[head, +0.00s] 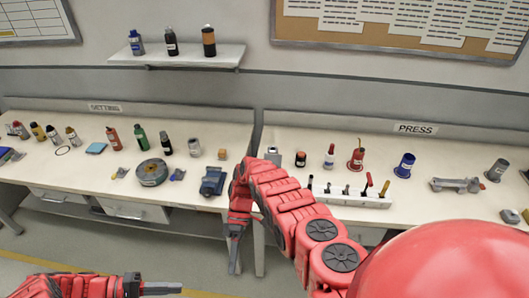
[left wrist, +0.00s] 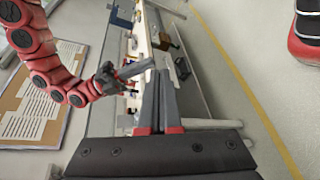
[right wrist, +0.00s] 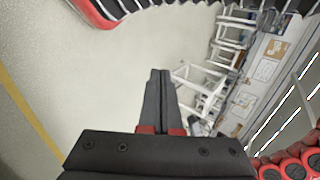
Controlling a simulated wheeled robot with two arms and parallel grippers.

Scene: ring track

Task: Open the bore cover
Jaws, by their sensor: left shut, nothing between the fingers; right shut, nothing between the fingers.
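I cannot tell which thing carries the bore cover. A round grey drum-like part (head: 152,172) lies flat on the left bench, and a dark blue block (head: 213,181) sits at that bench's front right. A grey metal fixture (head: 455,185) lies on the right bench. My left gripper (head: 178,288) is low at the bottom left of the head view, shut and empty, well away from the benches; its closed fingers fill the middle of the left wrist view (left wrist: 160,90). My right gripper (head: 234,262) hangs downward before the gap between benches, shut and empty.
The left bench (head: 75,180), marked SETTING, holds several bottles. The right bench (head: 440,212), marked PRESS, holds a white tool rack (head: 350,198) and several cups. A shelf (head: 180,58) with 3 bottles hangs above. The floor (head: 100,248) in front is clear.

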